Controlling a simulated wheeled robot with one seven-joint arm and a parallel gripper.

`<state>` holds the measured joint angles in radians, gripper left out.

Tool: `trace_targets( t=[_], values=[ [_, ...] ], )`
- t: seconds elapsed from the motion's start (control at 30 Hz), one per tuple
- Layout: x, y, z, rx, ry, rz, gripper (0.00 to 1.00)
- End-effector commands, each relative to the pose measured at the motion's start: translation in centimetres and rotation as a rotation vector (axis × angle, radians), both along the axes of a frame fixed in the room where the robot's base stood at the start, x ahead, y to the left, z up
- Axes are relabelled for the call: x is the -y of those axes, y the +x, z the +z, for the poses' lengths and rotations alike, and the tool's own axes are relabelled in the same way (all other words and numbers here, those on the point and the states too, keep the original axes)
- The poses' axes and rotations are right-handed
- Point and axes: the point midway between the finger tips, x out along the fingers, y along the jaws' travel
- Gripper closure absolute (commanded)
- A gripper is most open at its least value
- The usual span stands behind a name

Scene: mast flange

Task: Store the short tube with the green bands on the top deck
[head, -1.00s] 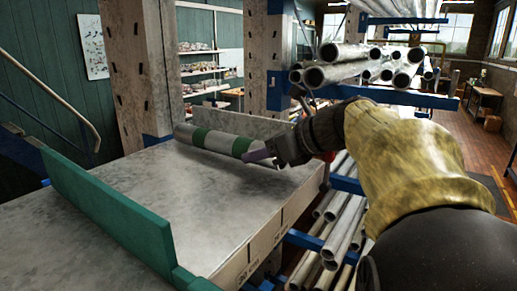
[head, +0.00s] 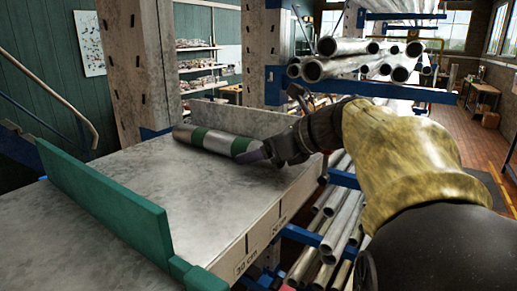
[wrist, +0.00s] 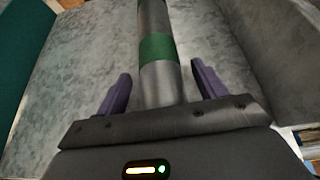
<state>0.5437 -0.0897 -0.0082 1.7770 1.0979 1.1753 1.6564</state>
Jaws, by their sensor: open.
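The short tube with green bands (head: 217,143) is a grey metal tube lying on the grey deck (head: 160,195), near its back edge in the head view. In the wrist view the tube (wrist: 157,75) runs away from me, with one green band clearly showing. My gripper (head: 262,153) is at the tube's right end. Its two purple fingers (wrist: 160,92) stand apart, one on each side of the tube, with a gap on both sides. The tube's near end is hidden by the gripper body in the wrist view.
A green upright board (head: 105,200) borders the deck on the left, and a low grey board (head: 235,118) stands behind the tube. Metal posts (head: 150,60) rise behind. Racks of long steel tubes (head: 365,60) stand to the right. The deck's front is clear.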

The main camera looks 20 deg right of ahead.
Motion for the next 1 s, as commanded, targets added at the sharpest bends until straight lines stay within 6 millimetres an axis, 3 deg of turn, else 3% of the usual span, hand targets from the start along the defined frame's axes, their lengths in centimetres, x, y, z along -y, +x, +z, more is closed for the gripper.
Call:
trace_targets(
  t=[0.27,1.0],
  values=[
    [1.1,-1.3,0.8,0.004,0.000,-0.002,0.30],
    [8.5,-11.4,7.3,0.002,-0.001,-0.004,0.30]
  ],
)
